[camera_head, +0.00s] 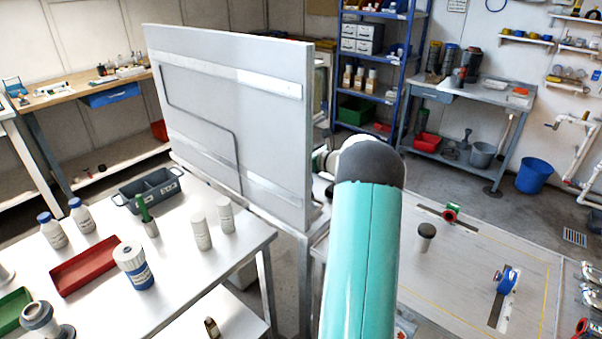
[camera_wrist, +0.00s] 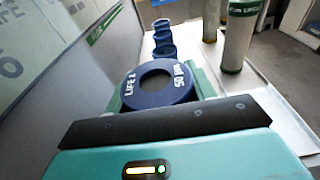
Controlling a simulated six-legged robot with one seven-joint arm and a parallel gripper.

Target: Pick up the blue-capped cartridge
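In the wrist view, a dark blue ring-shaped cap (camera_wrist: 158,86) with white lettering and a round hole faces me. It looks like the top of the blue-capped cartridge; the body below is hidden. My gripper (camera_wrist: 158,100) is right at this cap, with green parts showing on both sides of it. I cannot tell whether the fingers touch it or are apart from it. In the head view, my teal arm rises in the middle and hides my gripper and the cap.
In the wrist view, a blue ribbed piece (camera_wrist: 164,40) stands just beyond the cap, and a pale cylinder with a green band (camera_wrist: 238,38) stands to the right. A grey panel (camera_head: 235,125) stands left of my arm. Bottles and trays cover the left table (camera_head: 195,275).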

